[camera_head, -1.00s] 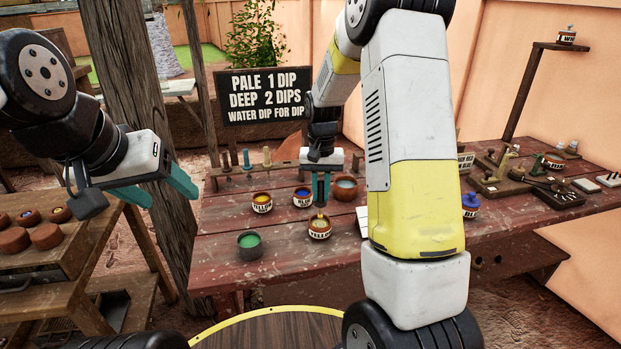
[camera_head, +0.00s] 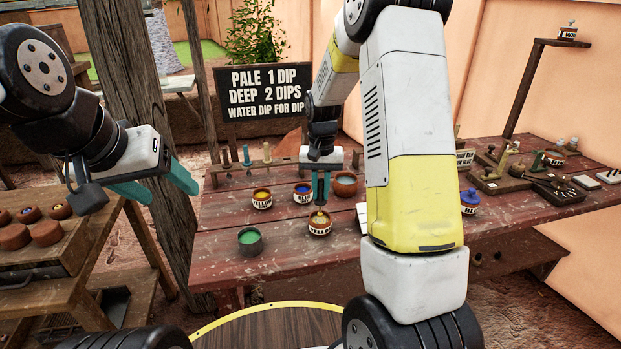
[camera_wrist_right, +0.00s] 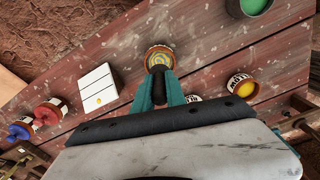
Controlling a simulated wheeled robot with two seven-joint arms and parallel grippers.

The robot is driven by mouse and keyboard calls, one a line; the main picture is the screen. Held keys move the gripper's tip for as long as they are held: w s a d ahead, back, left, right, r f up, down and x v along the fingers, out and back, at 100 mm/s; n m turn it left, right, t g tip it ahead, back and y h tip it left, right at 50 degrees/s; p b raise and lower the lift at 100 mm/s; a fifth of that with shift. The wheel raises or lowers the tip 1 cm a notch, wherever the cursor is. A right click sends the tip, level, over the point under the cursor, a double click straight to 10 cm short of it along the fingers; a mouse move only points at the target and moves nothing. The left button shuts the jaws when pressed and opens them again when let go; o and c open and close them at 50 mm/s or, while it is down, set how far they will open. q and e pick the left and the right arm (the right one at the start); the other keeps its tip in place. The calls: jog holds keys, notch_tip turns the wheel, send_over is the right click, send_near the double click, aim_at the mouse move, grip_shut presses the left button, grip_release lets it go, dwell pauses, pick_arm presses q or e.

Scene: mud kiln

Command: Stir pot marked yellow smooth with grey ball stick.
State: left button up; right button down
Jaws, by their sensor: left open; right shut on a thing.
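A small brown pot (camera_head: 319,226) with a white label, seemingly reading yellow, stands near the middle of the bench. In the right wrist view this pot (camera_wrist_right: 160,50) shows a streaky yellow and grey swirl inside. My right gripper (camera_head: 320,198) is above it, shut on an upright stick; its dark shaft (camera_wrist_right: 158,85) shows between the teal fingers in the right wrist view. The stick's lower end reaches into the pot, so its ball is hidden. My left gripper (camera_head: 172,192) is open and empty, left of the bench in the picture.
Another yellow-labelled pot (camera_head: 262,200), a blue pot (camera_head: 303,194), a green pot (camera_head: 250,241) and a brown bowl (camera_head: 346,184) stand close around. A stick rack (camera_head: 235,168) is behind. A white card (camera_wrist_right: 97,88) lies beside the stirred pot. The bench front is clear.

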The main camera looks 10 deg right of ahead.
aim_at(319, 201)
jog(key=shift+f, duration=1.55)
jog(key=shift+a, duration=0.15)
